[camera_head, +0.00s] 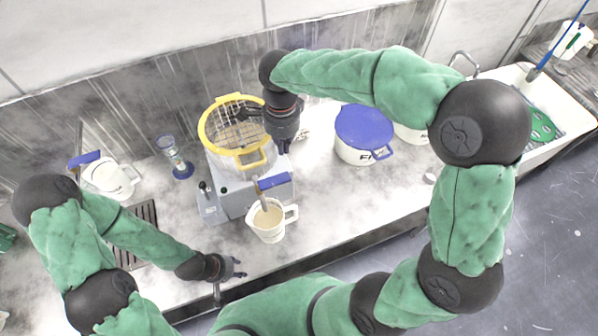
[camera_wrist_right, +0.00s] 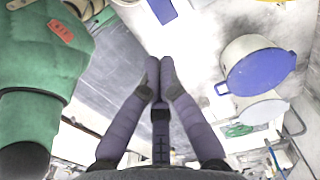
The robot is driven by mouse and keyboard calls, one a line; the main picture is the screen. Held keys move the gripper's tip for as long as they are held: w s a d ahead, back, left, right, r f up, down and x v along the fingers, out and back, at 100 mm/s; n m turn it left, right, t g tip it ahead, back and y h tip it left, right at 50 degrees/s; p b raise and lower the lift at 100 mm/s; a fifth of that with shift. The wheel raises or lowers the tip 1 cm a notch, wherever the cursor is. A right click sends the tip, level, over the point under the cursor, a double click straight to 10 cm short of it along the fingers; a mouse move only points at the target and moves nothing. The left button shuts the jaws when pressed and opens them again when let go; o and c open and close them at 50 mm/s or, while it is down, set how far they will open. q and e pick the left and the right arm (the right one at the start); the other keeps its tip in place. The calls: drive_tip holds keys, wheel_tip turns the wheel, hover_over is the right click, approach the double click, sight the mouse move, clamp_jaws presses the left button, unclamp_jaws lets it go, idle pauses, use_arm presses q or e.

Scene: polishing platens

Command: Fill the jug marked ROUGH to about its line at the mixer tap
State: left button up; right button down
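A white jug (camera_head: 262,232) with pale brown liquid and a blue-handled tool in it stands at the counter's front; its dark lettering is too small to read. A second white jug (camera_head: 112,182), with a blue-handled tool beside or in it, stands at the left. I cannot tell which is marked ROUGH. A grey arched tap (camera_head: 463,58) rises behind the sink at the right. My right gripper (camera_head: 285,148) is beside the yellow-rimmed machine; in the wrist view its fingertips (camera_wrist_right: 160,75) are together with nothing between them. My left gripper (camera_head: 240,268) is near the front edge; its opening is unclear.
The polishing machine (camera_head: 236,200) with a yellow guard ring (camera_head: 206,128) stands mid-counter. A blue-lidded bucket (camera_head: 363,125) and another white tub (camera_head: 412,135) stand to its right. A blue-based glass (camera_head: 170,150) and a drain grate (camera_head: 148,212) are left. The sink (camera_head: 572,118) is far right.

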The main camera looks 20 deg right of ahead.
sight(285, 180)
use_arm(q)
drive_tip(key=shift+w+d, duration=0.1)
drive_tip(key=shift+d, duration=0.15)
use_arm(e)
drive_tip(key=shift+a+r, duration=0.1)
drive_tip(key=shift+a, duration=0.05)
use_arm(q)
drive_tip(key=shift+r+p, duration=0.65)
drive_tip(key=shift+p, duration=0.05)
use_arm(e)
wheel_tip(285, 180, down, 14)
use_arm(q)
drive_tip(key=shift+f, duration=0.1)
